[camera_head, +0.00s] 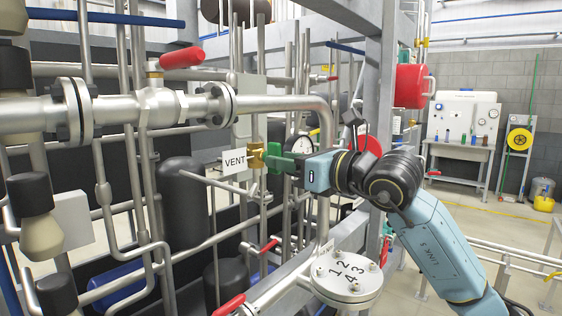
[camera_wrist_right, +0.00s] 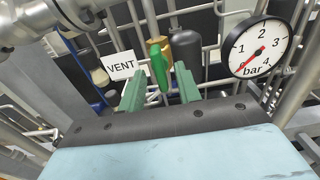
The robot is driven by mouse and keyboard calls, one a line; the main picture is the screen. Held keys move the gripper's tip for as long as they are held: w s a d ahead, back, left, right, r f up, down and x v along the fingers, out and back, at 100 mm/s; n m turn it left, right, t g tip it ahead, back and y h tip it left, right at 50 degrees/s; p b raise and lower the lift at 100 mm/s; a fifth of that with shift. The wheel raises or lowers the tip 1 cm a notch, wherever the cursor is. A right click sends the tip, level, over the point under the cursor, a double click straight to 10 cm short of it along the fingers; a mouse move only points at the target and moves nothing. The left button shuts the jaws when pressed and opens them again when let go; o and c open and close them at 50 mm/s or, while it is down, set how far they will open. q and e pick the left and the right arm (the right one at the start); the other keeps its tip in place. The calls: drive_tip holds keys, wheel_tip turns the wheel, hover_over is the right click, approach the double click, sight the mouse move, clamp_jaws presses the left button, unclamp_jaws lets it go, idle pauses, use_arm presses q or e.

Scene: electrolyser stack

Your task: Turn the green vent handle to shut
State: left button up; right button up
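The green vent handle (camera_head: 274,152) is on a brass valve (camera_head: 257,155) beside the white VENT label (camera_head: 234,161). In the right wrist view the handle (camera_wrist_right: 158,66) stands near upright, slightly tilted, with the label (camera_wrist_right: 122,65) to its left. My right gripper (camera_head: 283,164) reaches in from the right, its green fingers close to the handle. In the wrist view its fingers (camera_wrist_right: 161,80) are apart, with the handle between and just beyond their tips, and gaps show on both sides. Contact cannot be told. My left gripper is not in view.
A pressure gauge (camera_wrist_right: 262,45) sits right of the handle, its red needle near 0. A large pipe (camera_head: 280,104) with a red-handled valve (camera_head: 182,59) runs above. Thin pipes crowd the left; open floor lies right.

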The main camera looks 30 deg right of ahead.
clamp_jaws()
drive_tip(key=m, duration=0.4)
drive_tip(key=shift+m, duration=0.3)
drive_tip(key=shift+m+p, duration=0.85)
drive_tip(key=shift+m, duration=1.45)
